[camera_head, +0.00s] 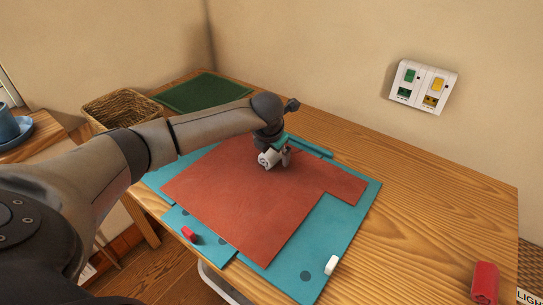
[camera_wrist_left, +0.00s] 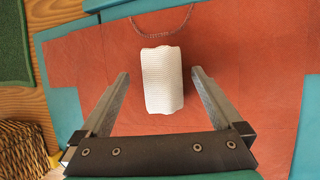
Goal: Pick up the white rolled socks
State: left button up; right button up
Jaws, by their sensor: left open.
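The white rolled socks (camera_wrist_left: 163,82) are a short ribbed white roll lying on a flat red cloth (camera_wrist_left: 235,55) in the left wrist view. In the head view the white roll (camera_head: 266,159) shows beside my left gripper, which partly hides it. My left gripper (camera_head: 276,160) is open above the red cloth. In the left wrist view its two fingers (camera_wrist_left: 160,74) stand on either side of the roll, with a gap on each side. Nothing is held. My right gripper is not in view.
The red cloth (camera_head: 235,205) lies on turquoise sheets (camera_head: 347,215) on a wooden table (camera_head: 430,215). A wicker basket (camera_head: 120,110) and a green mat (camera_head: 203,92) are at the back left. A red object (camera_head: 485,283) stands front right. The right side of the table is mostly clear.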

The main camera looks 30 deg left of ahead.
pick_arm(q)
jog(key=shift+c, duration=0.4)
jog(key=c, duration=1.2)
jog(key=shift+c, duration=0.2)
jog(key=shift+r, duration=0.1)
